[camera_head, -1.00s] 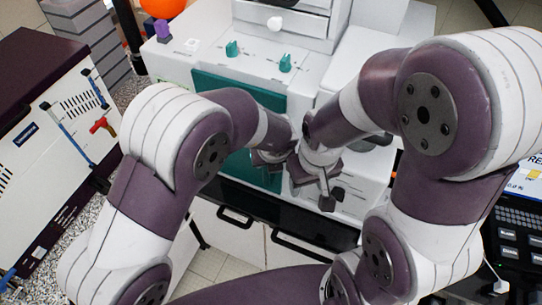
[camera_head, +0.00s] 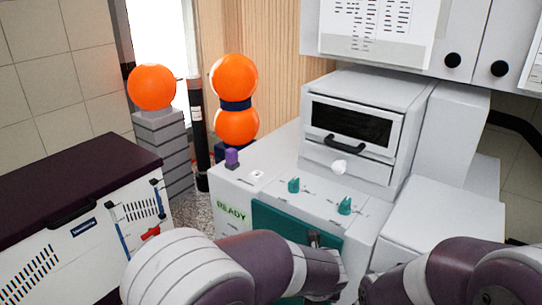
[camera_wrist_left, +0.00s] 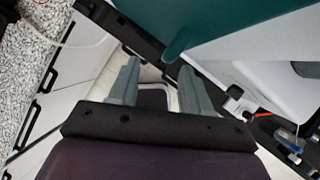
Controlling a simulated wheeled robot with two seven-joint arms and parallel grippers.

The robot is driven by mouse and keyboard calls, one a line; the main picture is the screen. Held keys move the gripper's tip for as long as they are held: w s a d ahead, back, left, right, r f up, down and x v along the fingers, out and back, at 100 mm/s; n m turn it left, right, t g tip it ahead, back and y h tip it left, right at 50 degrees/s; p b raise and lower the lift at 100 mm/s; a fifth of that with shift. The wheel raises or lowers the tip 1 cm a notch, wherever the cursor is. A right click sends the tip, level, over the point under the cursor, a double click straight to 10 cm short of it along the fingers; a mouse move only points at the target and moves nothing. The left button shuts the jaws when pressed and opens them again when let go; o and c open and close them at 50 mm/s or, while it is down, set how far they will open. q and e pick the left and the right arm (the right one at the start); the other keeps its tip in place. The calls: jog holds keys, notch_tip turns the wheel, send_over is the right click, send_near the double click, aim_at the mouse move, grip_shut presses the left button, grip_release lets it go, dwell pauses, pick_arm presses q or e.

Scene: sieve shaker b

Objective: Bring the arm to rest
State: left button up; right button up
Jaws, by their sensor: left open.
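My left gripper (camera_wrist_left: 160,85) shows in the left wrist view with its two grey fingers apart and nothing between them. A teal panel (camera_wrist_left: 240,25) lies above and to the right of the fingers, apart from them. In the head view my left forearm comes in at the bottom and reaches in front of the white machine's teal panel (camera_head: 268,222); the left fingers cannot be made out there. My right arm shows only in part at the lower right, and its gripper is out of the picture.
The white machine carries an oven-like unit (camera_head: 352,130), teal knobs (camera_head: 294,185) and a purple button (camera_head: 232,157). A dark-topped cabinet (camera_head: 70,190) stands left. Orange balls (camera_head: 152,87) top posts behind. A speckled surface (camera_wrist_left: 28,50) lies left in the wrist view.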

pick_arm(q)
jog(key=w+a+f+m+t+h+b, duration=0.1)
jog(key=w+a+f+m+b, duration=0.25)
jog(key=a+m, duration=0.3)
jog(key=w+a+f+m+t+h+b, duration=0.1)
jog(key=w+a+f+m+b, duration=0.15)
jog(key=a+m+b, duration=0.45)
jog(key=s+a+f+m+g+y+b, duration=0.1)
jog(key=s+a+f+m+g+b, duration=0.1)
jog(key=s+a+f+m, duration=0.4)
jog(key=s+a+f+m+g+y+b, duration=0.1)
jog(key=s+a+f+m+g, duration=0.3)
jog(key=s+a+m, duration=0.6)
notch_tip(320, 180, down, 2)
jog(key=s+m+b, duration=0.1)
jog(key=s+m, duration=0.1)
jog(key=m, duration=0.2)
jog(key=shift+s+a+b, duration=0.2)
jog(key=shift+s+b, duration=0.1)
jog(key=shift+b, duration=0.1)
